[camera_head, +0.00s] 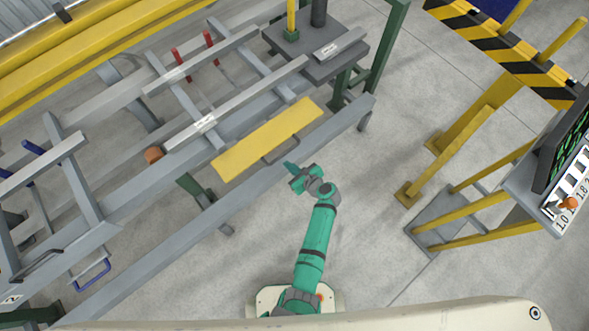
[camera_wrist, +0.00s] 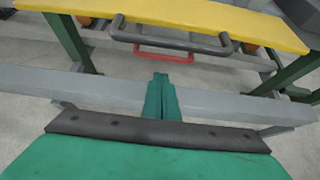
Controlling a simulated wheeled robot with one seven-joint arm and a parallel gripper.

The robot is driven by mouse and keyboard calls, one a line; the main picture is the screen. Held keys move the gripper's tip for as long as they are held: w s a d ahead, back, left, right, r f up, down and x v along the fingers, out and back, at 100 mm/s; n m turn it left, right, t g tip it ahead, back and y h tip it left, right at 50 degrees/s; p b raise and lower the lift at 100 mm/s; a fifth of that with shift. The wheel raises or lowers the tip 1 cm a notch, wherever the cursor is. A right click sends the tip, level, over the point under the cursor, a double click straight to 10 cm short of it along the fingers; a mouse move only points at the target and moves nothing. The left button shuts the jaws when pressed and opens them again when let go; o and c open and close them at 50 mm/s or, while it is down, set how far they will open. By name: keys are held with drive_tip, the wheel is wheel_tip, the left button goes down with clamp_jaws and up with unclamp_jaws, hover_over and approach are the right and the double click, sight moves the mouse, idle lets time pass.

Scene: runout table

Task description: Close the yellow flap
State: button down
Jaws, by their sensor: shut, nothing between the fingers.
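The yellow flap (camera_head: 267,140) is a long flat panel along the near side of the runout table. It also spans the top of the wrist view (camera_wrist: 200,17), with a dark grey bar handle (camera_wrist: 170,40) along its near edge. My gripper (camera_head: 290,166) is just on the near side of the flap, close to its middle. In the wrist view my gripper (camera_wrist: 161,90) shows its two green fingers together, with nothing between them. The fingertips appear below the handle in the picture and apart from it. I cannot tell the flap's exact tilt.
A grey rail (camera_head: 260,176) runs along the table's near side, in front of the flap. A red handle (camera_wrist: 165,55) shows beyond the grey one. Yellow posts (camera_head: 465,140) and a control desk (camera_head: 545,185) stand to the right. The floor between is clear.

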drive_tip(key=shift+w+a+r, duration=0.15)
drive_tip(key=shift+w+r, duration=0.05)
drive_tip(key=shift+r, duration=0.75)
drive_tip(key=shift+w+a+r, duration=0.15)
drive_tip(key=shift+w+r, duration=0.05)
drive_tip(key=shift+r, duration=0.75)
